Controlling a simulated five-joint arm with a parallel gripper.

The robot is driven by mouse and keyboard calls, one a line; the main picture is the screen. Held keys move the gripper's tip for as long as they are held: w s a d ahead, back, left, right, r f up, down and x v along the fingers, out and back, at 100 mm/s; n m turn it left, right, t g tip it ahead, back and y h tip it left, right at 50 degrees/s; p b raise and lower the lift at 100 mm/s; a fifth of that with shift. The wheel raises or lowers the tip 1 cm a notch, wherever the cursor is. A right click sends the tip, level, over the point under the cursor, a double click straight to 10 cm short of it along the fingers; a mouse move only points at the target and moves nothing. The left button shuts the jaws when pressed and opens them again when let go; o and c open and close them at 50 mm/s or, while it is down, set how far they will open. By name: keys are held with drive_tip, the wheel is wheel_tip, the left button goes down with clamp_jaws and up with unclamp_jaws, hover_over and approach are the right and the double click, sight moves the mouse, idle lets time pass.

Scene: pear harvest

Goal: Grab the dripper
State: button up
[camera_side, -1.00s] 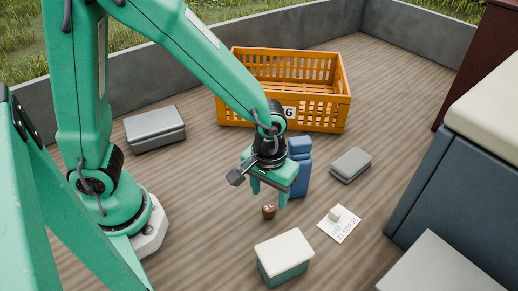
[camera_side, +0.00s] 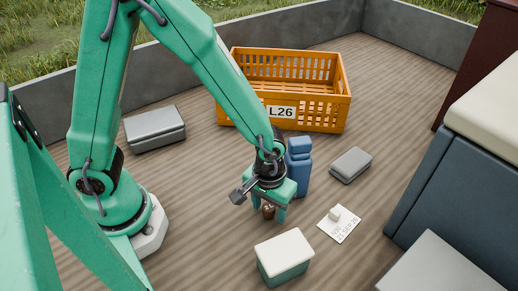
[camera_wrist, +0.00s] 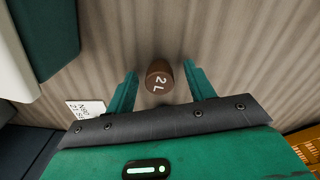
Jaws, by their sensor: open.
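The dripper is a small brown round piece marked "2 L" (camera_wrist: 158,86), standing on the wood-grain floor. In the side view the dripper (camera_side: 268,212) shows between the fingers, partly hidden by them. My gripper (camera_side: 269,216) is open and low over it, pointing down. In the wrist view my gripper (camera_wrist: 160,72) has one green finger on each side of the dripper, with a gap on both sides. I cannot tell exactly how high the fingertips are above the floor.
A blue bottle-like container (camera_side: 299,172) stands close behind my gripper. A green box with a cream lid (camera_side: 283,268) is in front. A dated white card (camera_side: 335,228) holds a small pale block. An orange crate (camera_side: 310,113) and grey boxes (camera_side: 351,165) stand farther back.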

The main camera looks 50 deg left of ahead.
sight(269, 208)
drive_tip(key=shift+f, duration=0.1)
idle(0.4)
drive_tip(key=c, duration=1)
drive_tip(key=shift+c, duration=0.2)
drive_tip(key=shift+r, duration=1.3)
drive_tip(key=shift+s+d+r, duration=0.1)
drive_tip(key=shift+s+r, duration=0.05)
drive_tip(key=shift+r, duration=0.8)
drive_tip(key=s+d+r, duration=0.5)
drive_tip(key=s+r, duration=0.1)
drive_tip(key=s, duration=0.3)
drive_tip(key=shift+s+d+r, duration=0.25)
drive_tip(key=shift+s+d, duration=0.05)
drive_tip(key=shift+s, duration=0.1)
